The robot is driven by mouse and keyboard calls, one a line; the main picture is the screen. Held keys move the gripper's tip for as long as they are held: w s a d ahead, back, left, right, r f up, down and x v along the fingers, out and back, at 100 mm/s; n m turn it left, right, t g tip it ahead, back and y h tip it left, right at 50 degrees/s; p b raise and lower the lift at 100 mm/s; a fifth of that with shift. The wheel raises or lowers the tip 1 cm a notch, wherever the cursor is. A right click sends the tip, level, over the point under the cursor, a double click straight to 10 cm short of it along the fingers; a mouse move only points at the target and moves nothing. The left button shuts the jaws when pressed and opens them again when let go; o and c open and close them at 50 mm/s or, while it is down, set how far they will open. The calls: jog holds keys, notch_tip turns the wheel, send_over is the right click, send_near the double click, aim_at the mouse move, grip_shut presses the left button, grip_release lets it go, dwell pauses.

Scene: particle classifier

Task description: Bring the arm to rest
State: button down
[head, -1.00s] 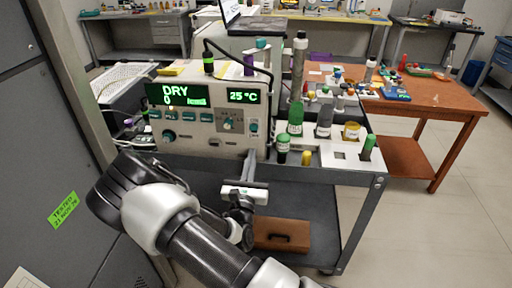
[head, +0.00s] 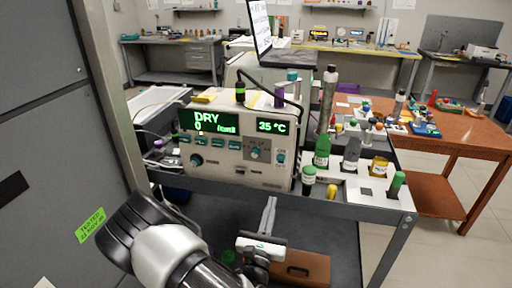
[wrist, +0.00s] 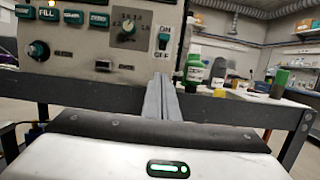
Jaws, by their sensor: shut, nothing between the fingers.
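My arm reaches up from the bottom of the head view, in front of the cart. My gripper (head: 270,203) is shut and empty, its two grey fingers together and pointing up and away. The fingertips show just below the front edge of the cart top, near the particle classifier (head: 222,168). In the wrist view my gripper (wrist: 160,82) also shows shut, in front of the classifier's panel (wrist: 80,45). The classifier's display (head: 208,122) reads DRY, 0 and 35 °C. I cannot tell whether the fingers touch the cart.
The grey cart (head: 372,208) holds bottles, including a green bottle (head: 322,152), right of the classifier. A brown case (head: 303,268) lies on its lower shelf. A grey cabinet (head: 40,130) stands close on the left. A wooden table (head: 465,150) stands right; floor beside the cart is clear.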

jog(key=s+d+r+m+g+h, duration=0.4)
jog(key=d+r+m+g+h, duration=0.1)
jog(key=d+m+g, duration=0.15)
jog(key=s+d+r+m+g+h, duration=0.3)
jog(key=d+r+m+g+h, duration=0.2)
jog(key=d+m, duration=0.3)
jog(key=s+d+r+m+g+y, duration=0.25)
jog(key=s+m+g+y, duration=0.35)
jog(key=s+m+g, duration=0.55)
jog(key=s+a+r+m+t+y, duration=0.6)
jog(key=a+r+t+y, duration=0.3)
jog(key=a+y, duration=0.2)
notch_tip(320, 180, up, 16)
jog(key=p, duration=1.5)
jog(key=shift+s+a+r+p, duration=0.2)
jog(key=shift+a+r+p, duration=0.05)
jog(key=shift+a+p, duration=0.1)
